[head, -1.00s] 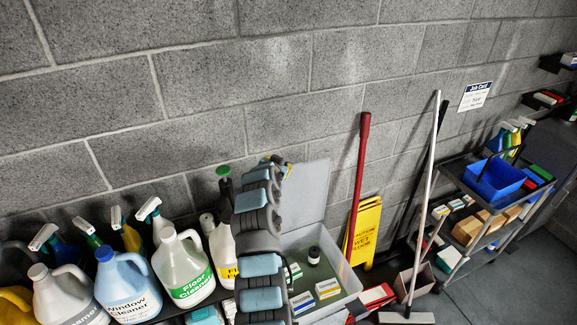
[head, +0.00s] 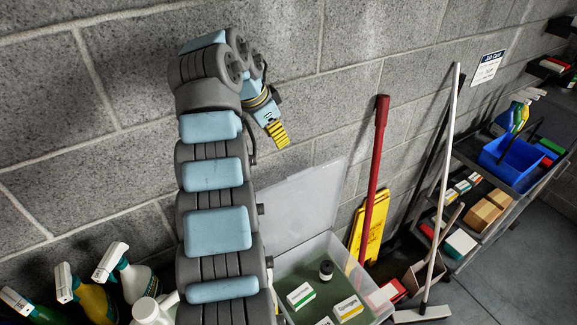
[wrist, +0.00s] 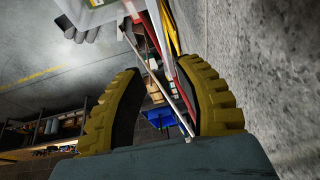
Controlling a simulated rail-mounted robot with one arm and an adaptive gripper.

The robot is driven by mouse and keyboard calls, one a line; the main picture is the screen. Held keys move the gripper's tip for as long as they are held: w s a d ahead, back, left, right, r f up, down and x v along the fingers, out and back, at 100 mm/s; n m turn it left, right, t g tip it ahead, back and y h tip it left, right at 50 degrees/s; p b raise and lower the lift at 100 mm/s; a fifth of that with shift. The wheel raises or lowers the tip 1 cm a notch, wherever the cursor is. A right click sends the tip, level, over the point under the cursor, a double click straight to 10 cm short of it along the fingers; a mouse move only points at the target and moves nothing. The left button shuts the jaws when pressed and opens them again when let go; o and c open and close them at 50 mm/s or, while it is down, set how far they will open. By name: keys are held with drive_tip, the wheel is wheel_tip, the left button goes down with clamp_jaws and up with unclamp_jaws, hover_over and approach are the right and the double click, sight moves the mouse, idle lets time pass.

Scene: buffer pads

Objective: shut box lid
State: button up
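The box (head: 338,262) is a translucent grey bin at the lower middle of the head view. Its pale, clear lid (head: 300,207) stands open, tilted up at the back near the block wall. A pale bin corner (wrist: 98,12) shows at the top there. My arm hides the box's left side.
A red handle (head: 378,180), a yellow caution sign (head: 371,225) and a white broom pole (head: 441,190) stand just right of the box. Spray bottles (head: 125,272) are at lower left. A cart with a blue bin (head: 510,160) is at right. Open floor (head: 510,270) lies at lower right.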

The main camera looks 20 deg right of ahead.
sight(298, 173)
drive_tip(key=p+x, duration=0.1)
drive_tip(key=x, duration=0.8)
drive_tip(key=p+x, duration=0.1)
drive_tip(key=x, duration=0.4)
drive_tip(key=shift+s+d+f+p, duration=0.1)
drive_tip(key=shift+s+f+p, duration=0.2)
drive_tip(key=shift+f, duration=0.05)
drive_tip(key=shift+x, duration=1.3)
drive_tip(key=shift+w, duration=0.1)
clamp_jaws()
